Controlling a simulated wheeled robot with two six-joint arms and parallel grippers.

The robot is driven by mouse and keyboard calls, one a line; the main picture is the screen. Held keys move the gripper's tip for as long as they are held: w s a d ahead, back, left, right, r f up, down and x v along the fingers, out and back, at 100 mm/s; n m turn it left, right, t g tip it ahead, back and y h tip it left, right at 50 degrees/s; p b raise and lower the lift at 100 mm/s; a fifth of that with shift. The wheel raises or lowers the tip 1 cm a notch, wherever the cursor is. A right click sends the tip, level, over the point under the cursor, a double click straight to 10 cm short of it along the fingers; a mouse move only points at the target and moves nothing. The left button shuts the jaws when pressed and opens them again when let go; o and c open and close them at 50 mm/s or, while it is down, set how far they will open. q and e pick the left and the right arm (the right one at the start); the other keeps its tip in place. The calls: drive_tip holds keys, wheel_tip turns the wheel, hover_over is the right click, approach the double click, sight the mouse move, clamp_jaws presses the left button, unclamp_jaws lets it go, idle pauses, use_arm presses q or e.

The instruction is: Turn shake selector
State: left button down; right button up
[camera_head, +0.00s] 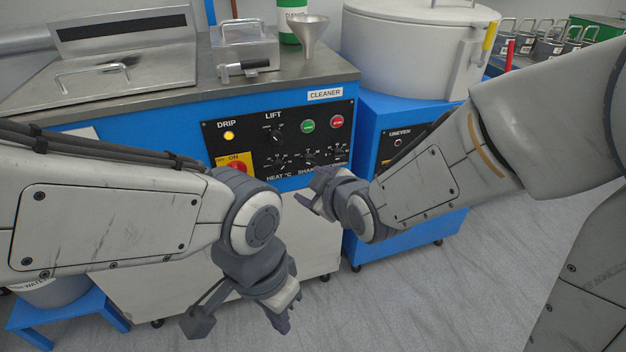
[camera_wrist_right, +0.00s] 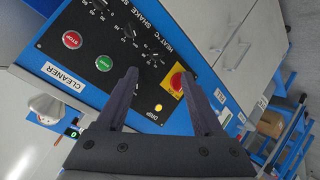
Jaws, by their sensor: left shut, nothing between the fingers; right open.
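The black control panel (camera_head: 290,125) is on the blue front of the cleaner. The shake selector (camera_head: 311,156) is a small black knob in its lower row, above the SHAKE label. In the right wrist view the panel appears turned, with the shake selector (camera_wrist_right: 128,30) beyond the upper left fingertip. My right gripper (camera_head: 312,195) is open and empty, pointing at the panel just below the knob row; its fingers (camera_wrist_right: 158,75) spread either side of the heat knob (camera_wrist_right: 154,61) in the picture, with no contact visible. My left gripper (camera_head: 286,315) is shut and empty, low in front of the cabinet.
A red rotary switch on yellow (camera_head: 236,166) is at the panel's lower left. Green (camera_head: 308,126) and red (camera_head: 337,121) buttons are at upper right. The DRIP lamp (camera_head: 229,135) glows yellow. A blue machine with a round white drum (camera_head: 410,50) stands to the right.

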sight(312, 164)
drive_tip(key=w+d+f+n+t+b, duration=0.3)
drive_tip(key=w+f+t+b, duration=0.25)
drive_tip(key=f+b, duration=0.4)
use_arm(q)
wheel_tip(312, 164, down, 16)
drive_tip(key=b, duration=0.4)
drive_tip(key=shift+f, duration=0.25)
use_arm(e)
drive_tip(key=shift+t+y, duration=0.3)
drive_tip(key=shift+t, duration=0.15)
drive_tip(key=x, duration=0.3)
drive_tip(key=r+x, duration=0.1)
drive_tip(key=x, duration=0.7)
drive_tip(key=shift+d+r, duration=0.25)
drive_tip(key=shift+r, duration=0.15)
clamp_jaws()
